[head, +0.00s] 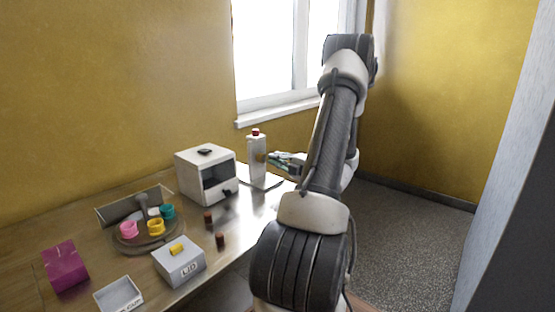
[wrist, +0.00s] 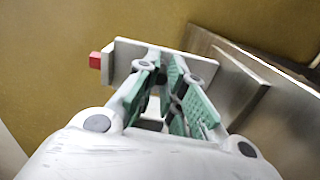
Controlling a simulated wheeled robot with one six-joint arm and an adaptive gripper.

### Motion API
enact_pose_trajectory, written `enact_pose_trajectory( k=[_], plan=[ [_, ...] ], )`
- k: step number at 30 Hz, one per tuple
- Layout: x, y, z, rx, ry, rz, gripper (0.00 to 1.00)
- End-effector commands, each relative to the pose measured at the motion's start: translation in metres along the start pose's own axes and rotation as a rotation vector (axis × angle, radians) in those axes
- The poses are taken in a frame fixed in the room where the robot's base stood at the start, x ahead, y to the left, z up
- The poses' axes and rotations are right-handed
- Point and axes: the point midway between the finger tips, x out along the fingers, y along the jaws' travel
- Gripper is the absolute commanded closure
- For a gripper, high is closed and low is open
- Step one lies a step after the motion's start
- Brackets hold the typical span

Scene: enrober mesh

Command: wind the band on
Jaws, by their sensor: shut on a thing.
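A white upright tower (head: 256,165) with a red top (head: 255,132) stands on a flat plate (head: 269,183) at the far end of the bench. My gripper (head: 273,158) is at the tower's right side. In the wrist view, the tower (wrist: 128,55) lies across the picture, with its red top (wrist: 95,60) at the left. My gripper (wrist: 165,85) shows its green-padded fingers close together against the tower's face. It is shut on a small part there, mostly hidden by the fingers. No separate band can be made out.
A white machine with a dark window (head: 196,178) stands left of the tower. Nearer are a round tray (head: 130,244) with coloured cups, a grey box marked LID (head: 181,269), a magenta block (head: 63,270), an open tray (head: 119,296) and two small brown pieces (head: 208,219).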

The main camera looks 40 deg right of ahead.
Motion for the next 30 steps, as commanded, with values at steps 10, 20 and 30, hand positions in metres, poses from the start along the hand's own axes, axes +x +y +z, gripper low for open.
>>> enact_pose_trajectory(
  k=[10,20,30],
  plan=[
    [-0.0005,-0.0035,-0.0001,0.096,0.000,-0.001,1.00],
    [-0.0005,-0.0035,-0.0001,0.103,0.000,-0.001,1.00],
    [-0.0002,-0.0031,0.0001,0.102,0.000,0.000,0.65]
  ],
)
